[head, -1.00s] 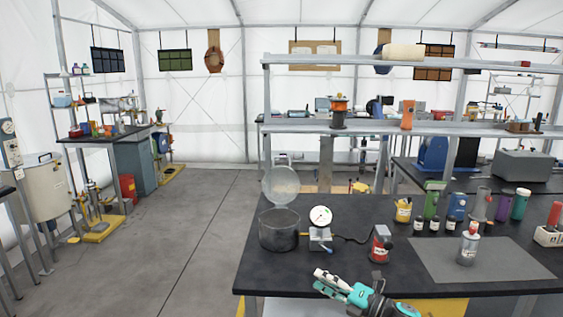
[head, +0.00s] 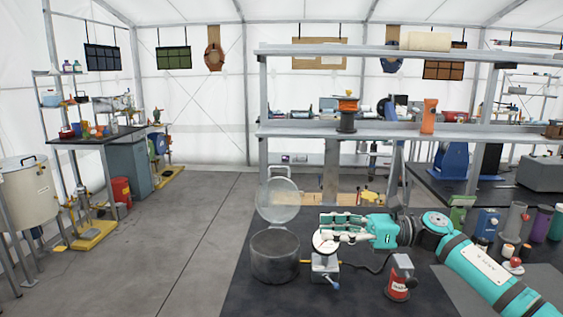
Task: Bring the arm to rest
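My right arm comes in from the lower right over the black workbench (head: 240,290). Its teal and white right gripper (head: 322,229) points left, above the bench. Its two fingers are apart, with nothing seen between them. The lower finger overlaps the dial of a small gauge device (head: 325,268) in the picture; I cannot tell whether they touch. A metal pot (head: 275,258) with its round lid (head: 279,199) raised stands just left of the gripper. My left gripper is not in view.
A red labelled can (head: 399,279) stands on the bench below the gripper. Several bottles and a blue box (head: 486,223) stand at the right, partly behind my arm. A shelf (head: 290,129) runs above the bench's back. The grey floor (head: 180,240) at left is clear.

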